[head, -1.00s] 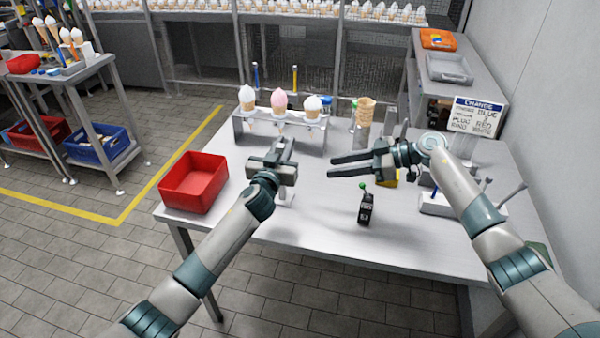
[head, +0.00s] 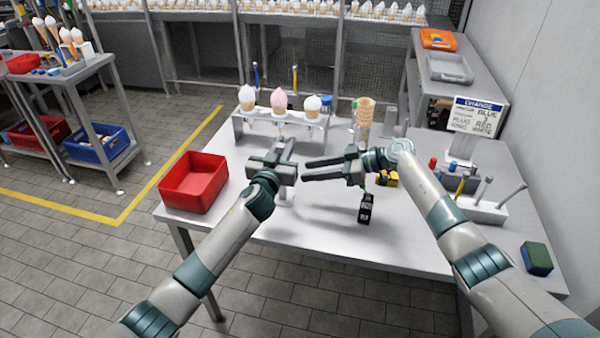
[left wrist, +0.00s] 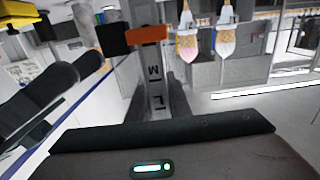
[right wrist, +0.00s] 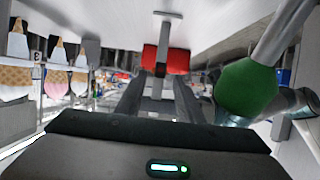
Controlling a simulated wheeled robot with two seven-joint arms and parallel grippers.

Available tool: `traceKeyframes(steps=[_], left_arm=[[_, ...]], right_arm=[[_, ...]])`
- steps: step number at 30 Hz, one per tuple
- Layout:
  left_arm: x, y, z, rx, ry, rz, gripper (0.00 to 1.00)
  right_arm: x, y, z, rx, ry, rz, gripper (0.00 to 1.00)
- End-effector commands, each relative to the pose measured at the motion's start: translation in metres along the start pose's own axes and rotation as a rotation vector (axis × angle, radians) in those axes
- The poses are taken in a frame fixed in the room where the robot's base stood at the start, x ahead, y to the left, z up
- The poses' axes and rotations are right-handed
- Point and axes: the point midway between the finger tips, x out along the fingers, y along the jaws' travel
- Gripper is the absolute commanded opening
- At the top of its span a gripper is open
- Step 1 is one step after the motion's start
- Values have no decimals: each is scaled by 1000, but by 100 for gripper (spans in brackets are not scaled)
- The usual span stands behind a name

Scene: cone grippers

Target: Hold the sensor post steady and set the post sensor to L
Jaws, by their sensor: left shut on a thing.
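The sensor post (left wrist: 157,75) stands upright, grey, with letters M and L in the left wrist view, which is upside down. An orange-red sensor collar (left wrist: 147,35) with a black block (left wrist: 112,38) sits on the post, on the other side of M from L.
A black box (head: 366,208) stands under my right gripper; a green knob (right wrist: 248,88) is close in the right wrist view. A cone rack (head: 240,130) is behind, a red bin (head: 192,182) left, a tool block (head: 482,208) right. The table's front middle is clear.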

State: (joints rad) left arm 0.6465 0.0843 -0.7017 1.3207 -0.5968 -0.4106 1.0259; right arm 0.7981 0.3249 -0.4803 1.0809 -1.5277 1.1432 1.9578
Motion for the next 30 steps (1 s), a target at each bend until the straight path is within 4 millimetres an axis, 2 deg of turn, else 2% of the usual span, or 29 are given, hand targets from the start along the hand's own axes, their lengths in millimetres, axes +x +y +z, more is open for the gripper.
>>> traceKeyframes(steps=[3, 9, 21, 22, 26, 30], left_arm=[[0, 0, 0, 0, 0, 0, 0], [0, 0, 0, 0, 0, 0, 0], [0, 0, 0, 0, -1, 0, 0], [0, 0, 0, 0, -1, 0, 0], [0, 0, 0, 0, -1, 0, 0], [0, 0, 0, 0, 0, 0, 0]], right_arm=[[20, -1, -1, 1, 1, -1, 34], [39, 0, 0, 0, 0, 1, 34], [44, 0, 0, -1, 0, 1, 34], [44, 0, 0, -1, -1, 1, 30], [44, 0, 0, -1, -1, 1, 0], [44, 0, 0, -1, -1, 1, 0]])
